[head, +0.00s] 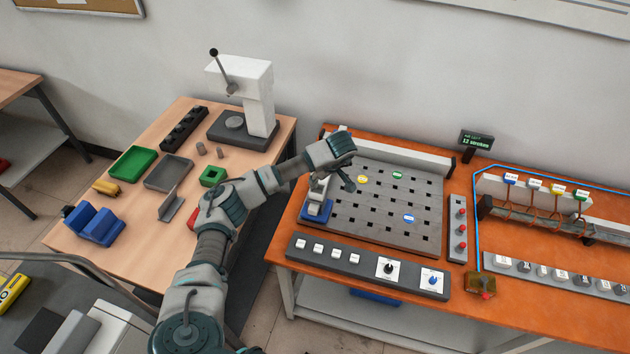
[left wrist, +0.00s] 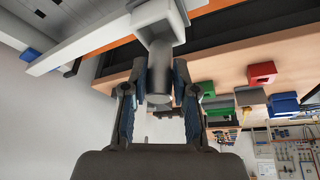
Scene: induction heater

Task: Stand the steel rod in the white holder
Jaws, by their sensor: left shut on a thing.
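My left gripper (head: 343,172) is above the left edge of the grey perforated board. In the left wrist view its two fingers (left wrist: 160,78) are shut on the grey steel rod (left wrist: 162,98). The rod runs away from the fingers toward a white block-shaped piece (left wrist: 142,14), which looks like the white holder. The rod's far end overlaps this piece; I cannot tell how far it is inside. In the head view a white upright piece (head: 317,190) on a blue base (head: 315,212) stands just below my gripper. My right gripper is not in view.
The grey perforated board (head: 385,215) lies on the orange bench, with a switch panel (head: 365,265) in front. A white press (head: 255,90), green tray (head: 132,163) and blue block (head: 95,224) stand on the left table. A gap separates the two tables.

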